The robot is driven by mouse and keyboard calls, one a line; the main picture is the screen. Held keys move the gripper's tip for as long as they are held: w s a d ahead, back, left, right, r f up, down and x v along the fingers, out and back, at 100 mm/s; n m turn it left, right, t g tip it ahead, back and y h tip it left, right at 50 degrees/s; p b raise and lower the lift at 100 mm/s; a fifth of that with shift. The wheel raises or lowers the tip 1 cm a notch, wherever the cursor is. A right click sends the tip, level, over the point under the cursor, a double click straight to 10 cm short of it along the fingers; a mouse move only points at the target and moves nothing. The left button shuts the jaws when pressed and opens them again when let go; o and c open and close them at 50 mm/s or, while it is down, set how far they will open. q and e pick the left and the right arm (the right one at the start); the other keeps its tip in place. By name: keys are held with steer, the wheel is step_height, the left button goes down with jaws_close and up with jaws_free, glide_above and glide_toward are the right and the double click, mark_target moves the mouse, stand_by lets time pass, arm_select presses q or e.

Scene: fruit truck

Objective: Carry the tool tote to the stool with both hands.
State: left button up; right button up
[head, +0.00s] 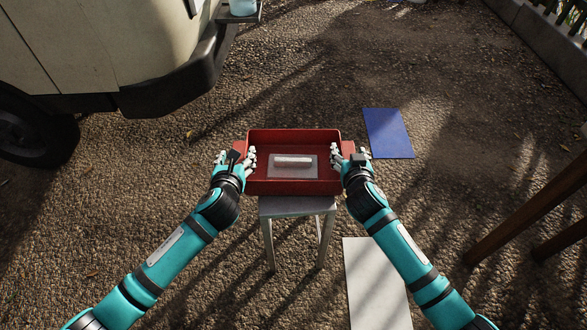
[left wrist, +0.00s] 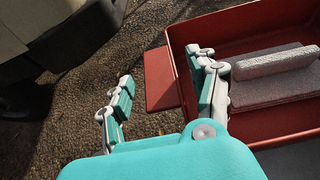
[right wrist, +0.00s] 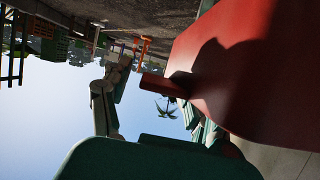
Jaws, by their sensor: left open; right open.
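The red tool tote (head: 293,187) is over the white stool (head: 297,206), level, and looks set down on its top. A pale bar on a grey pad (head: 293,162) lies inside. My left gripper (head: 236,156) is open at the tote's left end. In the left wrist view its fingers (left wrist: 163,95) stand apart either side of the flat red side handle (left wrist: 160,78). My right gripper (head: 350,154) is open at the right end. In the right wrist view the other handle (right wrist: 163,85) shows between its spread fingers (right wrist: 155,105). Any finger contact cannot be told.
A blue mat (head: 389,133) lies on the gravel beyond the tote to the right. A white panel (head: 376,285) lies near the stool's right. A cream truck (head: 110,45) with a dark bumper stands at upper left. Brown wooden legs (head: 530,215) stand at right.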

steer(key=shift+s, duration=0.1)
arm_select(q)
steer(key=v, duration=1)
arm_select(e)
steer(key=v, duration=1.2)
